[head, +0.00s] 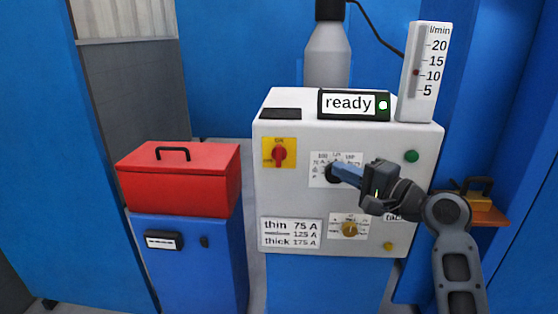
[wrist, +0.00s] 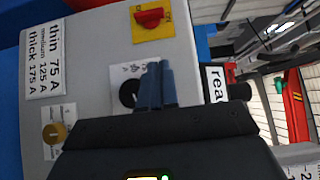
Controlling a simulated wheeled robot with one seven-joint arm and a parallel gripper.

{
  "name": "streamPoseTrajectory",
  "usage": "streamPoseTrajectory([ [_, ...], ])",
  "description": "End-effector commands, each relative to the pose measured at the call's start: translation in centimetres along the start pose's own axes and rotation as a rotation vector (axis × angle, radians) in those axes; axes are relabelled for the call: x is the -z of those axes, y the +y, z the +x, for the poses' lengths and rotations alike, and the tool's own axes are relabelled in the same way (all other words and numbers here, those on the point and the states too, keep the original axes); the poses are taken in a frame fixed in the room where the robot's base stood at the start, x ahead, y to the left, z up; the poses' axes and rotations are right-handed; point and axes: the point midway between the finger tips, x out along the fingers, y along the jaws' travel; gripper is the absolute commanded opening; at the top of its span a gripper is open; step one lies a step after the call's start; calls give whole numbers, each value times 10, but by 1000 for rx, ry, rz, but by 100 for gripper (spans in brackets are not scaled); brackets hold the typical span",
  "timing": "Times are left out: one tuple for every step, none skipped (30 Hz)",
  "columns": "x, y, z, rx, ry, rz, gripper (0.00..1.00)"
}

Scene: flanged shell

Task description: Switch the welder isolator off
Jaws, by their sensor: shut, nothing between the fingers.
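The isolator is a red rotary handle (head: 280,154) on a yellow plate at the upper left of the light grey welder front (head: 290,195). Its handle looks upright, toward the mark at the top of the plate. The handle also shows at the top of the wrist view (wrist: 150,17). My gripper (head: 336,169) is shut and empty, with its blue fingers in front of the black dial (head: 329,174), right of and slightly below the isolator. In the wrist view, the fingertips (wrist: 160,66) overlap the edge of the black dial (wrist: 130,93); I cannot tell whether they touch it.
A yellow knob (head: 349,230) sits below, beside a thin/thick current label (head: 291,234). A "ready" display (head: 353,104) and flow gauge (head: 424,72) stand on top. A red toolbox (head: 180,180) rests on a blue cabinet at left. Space before the isolator is clear.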

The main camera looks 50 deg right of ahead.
Motion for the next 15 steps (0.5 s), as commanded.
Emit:
streamPoseTrajectory([
  [2,-1,0,3,0,3,0],
  [2,-2,0,3,-1,4,0],
  [2,-2,0,3,-2,5,0],
  [2,-2,0,3,-2,5,0],
  [2,-2,0,3,-2,5,0],
  [2,-2,0,3,-2,5,0],
  [2,-2,0,3,-2,4,0],
  [2,-2,0,3,-2,4,0],
  [2,-2,0,3,-2,4,0],
  [1,-2,0,3,-2,4,0],
  [1,-2,0,3,-2,4,0],
  [1,-2,1,3,-2,3,0],
  [1,-2,2,3,-2,3,0],
  [1,-2,4,3,-2,3,0],
  [1,-2,8,3,-3,3,0],
])
